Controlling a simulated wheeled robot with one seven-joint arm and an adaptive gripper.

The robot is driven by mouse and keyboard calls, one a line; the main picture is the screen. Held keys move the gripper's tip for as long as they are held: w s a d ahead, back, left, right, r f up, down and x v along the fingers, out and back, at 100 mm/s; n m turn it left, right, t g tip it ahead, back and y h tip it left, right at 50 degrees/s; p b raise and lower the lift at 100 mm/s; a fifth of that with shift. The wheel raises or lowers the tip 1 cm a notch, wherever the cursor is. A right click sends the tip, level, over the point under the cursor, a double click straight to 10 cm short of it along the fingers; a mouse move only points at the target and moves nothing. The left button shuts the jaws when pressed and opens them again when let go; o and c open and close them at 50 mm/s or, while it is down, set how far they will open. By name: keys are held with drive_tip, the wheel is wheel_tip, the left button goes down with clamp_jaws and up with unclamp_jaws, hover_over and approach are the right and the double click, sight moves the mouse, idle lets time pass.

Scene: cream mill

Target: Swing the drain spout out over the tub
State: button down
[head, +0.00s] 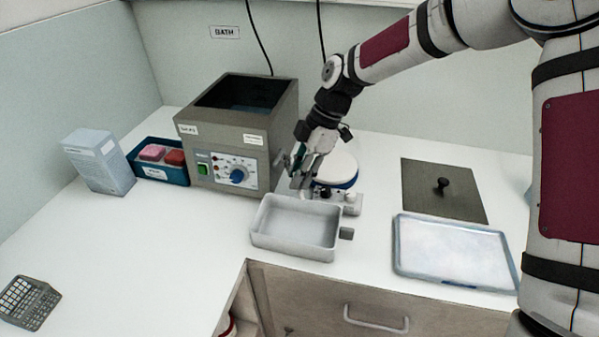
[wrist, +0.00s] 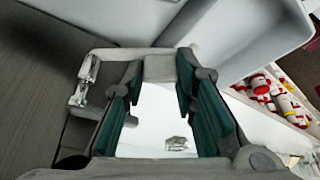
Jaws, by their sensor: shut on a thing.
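The grey bath (head: 235,135) stands at the back of the bench, and its dark side fills the left of the wrist view (wrist: 45,70). The light grey tub (head: 265,232) sits in front of it; its wall shows at the upper right of the wrist view (wrist: 245,35). My gripper (head: 300,178) is low beside the bath's right side, behind the tub. In the wrist view its green-padded fingers (wrist: 158,85) are shut on a grey piece, the drain spout (wrist: 158,68). In the head view my gripper mostly hides the spout, and I cannot tell its exact angle.
A white round-topped device with a blue rim (head: 337,169) stands close right of my gripper. A dark lid with a knob (head: 425,200) and a shallow tray (head: 452,258) lie farther right. A box (head: 98,162) and a blue bin (head: 160,173) stand left.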

drive_tip(key=shift+s+a+m+t+p, duration=0.2)
drive_tip(key=shift+a+m+t+p, duration=0.4)
drive_tip(key=shift+m, duration=0.8)
drive_tip(key=shift+s+a+m+t+p, duration=0.2)
drive_tip(key=shift+a+m+t, duration=0.2)
drive_tip(key=shift+a+m, duration=0.75)
drive_tip(key=shift+d+m+y, duration=0.25)
drive_tip(key=shift+y, duration=0.05)
drive_tip(key=c, duration=1.3)
unclamp_jaws()
drive_tip(key=shift+r, duration=0.15)
drive_tip(key=v, duration=1.1)
drive_tip(key=shift+d+r, duration=0.15)
drive_tip(key=shift+r, duration=0.2)
